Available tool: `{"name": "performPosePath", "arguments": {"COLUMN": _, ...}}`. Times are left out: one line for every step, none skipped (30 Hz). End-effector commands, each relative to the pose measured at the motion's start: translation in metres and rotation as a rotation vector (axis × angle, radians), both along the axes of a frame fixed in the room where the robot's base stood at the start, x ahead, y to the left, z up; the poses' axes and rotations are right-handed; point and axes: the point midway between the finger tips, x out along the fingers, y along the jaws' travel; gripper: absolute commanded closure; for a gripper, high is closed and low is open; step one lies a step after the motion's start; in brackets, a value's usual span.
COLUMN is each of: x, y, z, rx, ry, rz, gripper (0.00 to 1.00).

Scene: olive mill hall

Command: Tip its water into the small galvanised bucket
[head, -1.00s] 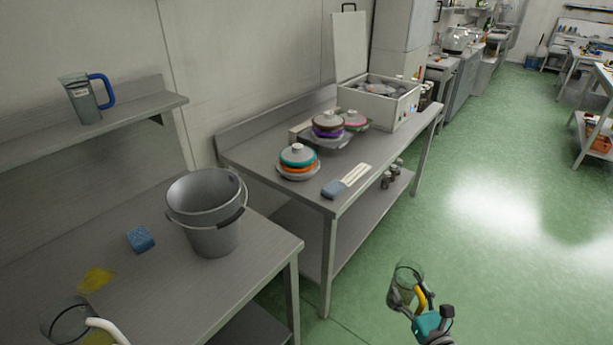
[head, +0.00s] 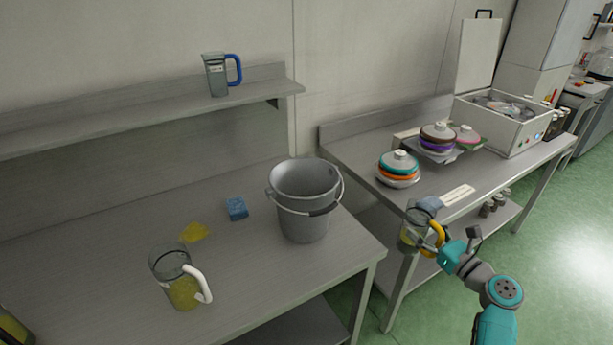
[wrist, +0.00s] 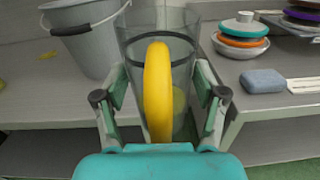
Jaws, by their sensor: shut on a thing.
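My gripper (head: 437,248) is shut on the yellow handle of a clear jug (head: 408,236). The jug is upright in front of the gap between the two benches, right of the bucket and apart from it. In the wrist view, the yellow handle (wrist: 158,90) stands between the fingers, with the clear jug wall (wrist: 183,55) behind it. A yellowish tint shows low in the jug; I cannot tell its level. The grey galvanised bucket (head: 305,217) stands upright on the left bench near its right end, handle hanging down. It also shows at the wrist view's upper left (wrist: 88,48).
A white-handled jug with yellow liquid (head: 180,290), a yellow spill (head: 194,232) and a blue sponge (head: 237,209) are on the left bench. A blue-handled jug (head: 217,75) stands on the shelf. Stacked lidded bowls (head: 398,170) and a white box (head: 505,125) occupy the right bench.

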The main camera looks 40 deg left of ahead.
Motion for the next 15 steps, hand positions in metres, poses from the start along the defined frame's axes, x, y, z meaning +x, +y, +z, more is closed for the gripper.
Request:
{"name": "performPosePath", "arguments": {"x": 0.002, "y": 0.013, "z": 0.012, "rx": 0.000, "ry": -0.005, "rz": 0.033, "gripper": 0.83}}
{"name": "performPosePath", "arguments": {"x": 0.003, "y": 0.021, "z": 0.018, "rx": 0.000, "ry": -0.005, "rz": 0.053, "gripper": 0.83}}
{"name": "performPosePath", "arguments": {"x": 0.003, "y": 0.031, "z": 0.025, "rx": 0.000, "ry": -0.007, "rz": 0.079, "gripper": 0.83}}
{"name": "performPosePath", "arguments": {"x": 0.003, "y": 0.038, "z": 0.030, "rx": -0.001, "ry": -0.006, "rz": 0.099, "gripper": 0.83}}
{"name": "performPosePath", "arguments": {"x": 0.003, "y": 0.045, "z": 0.036, "rx": -0.001, "ry": -0.007, "rz": 0.118, "gripper": 0.83}}
{"name": "performPosePath", "arguments": {"x": 0.003, "y": 0.055, "z": 0.044, "rx": -0.002, "ry": -0.008, "rz": 0.145, "gripper": 0.83}}
{"name": "performPosePath", "arguments": {"x": 0.003, "y": 0.063, "z": 0.050, "rx": -0.003, "ry": -0.009, "rz": 0.164, "gripper": 0.83}}
{"name": "performPosePath", "arguments": {"x": 0.002, "y": 0.069, "z": 0.056, "rx": -0.003, "ry": -0.009, "rz": 0.184, "gripper": 0.83}}
{"name": "performPosePath", "arguments": {"x": 0.001, "y": 0.079, "z": 0.064, "rx": -0.005, "ry": -0.010, "rz": 0.210, "gripper": 0.83}}
{"name": "performPosePath", "arguments": {"x": 0.000, "y": 0.086, "z": 0.070, "rx": -0.006, "ry": -0.011, "rz": 0.229, "gripper": 0.83}}
{"name": "performPosePath", "arguments": {"x": -0.001, "y": 0.093, "z": 0.076, "rx": -0.007, "ry": -0.011, "rz": 0.250, "gripper": 0.83}}
{"name": "performPosePath", "arguments": {"x": -0.002, "y": 0.102, "z": 0.084, "rx": -0.008, "ry": -0.013, "rz": 0.275, "gripper": 0.83}}
{"name": "performPosePath", "arguments": {"x": -0.004, "y": 0.109, "z": 0.090, "rx": -0.009, "ry": -0.013, "rz": 0.295, "gripper": 0.83}}
{"name": "performPosePath", "arguments": {"x": -0.005, "y": 0.116, "z": 0.097, "rx": -0.009, "ry": -0.015, "rz": 0.315, "gripper": 0.83}}
{"name": "performPosePath", "arguments": {"x": -0.008, "y": 0.125, "z": 0.105, "rx": -0.011, "ry": -0.015, "rz": 0.341, "gripper": 0.83}}
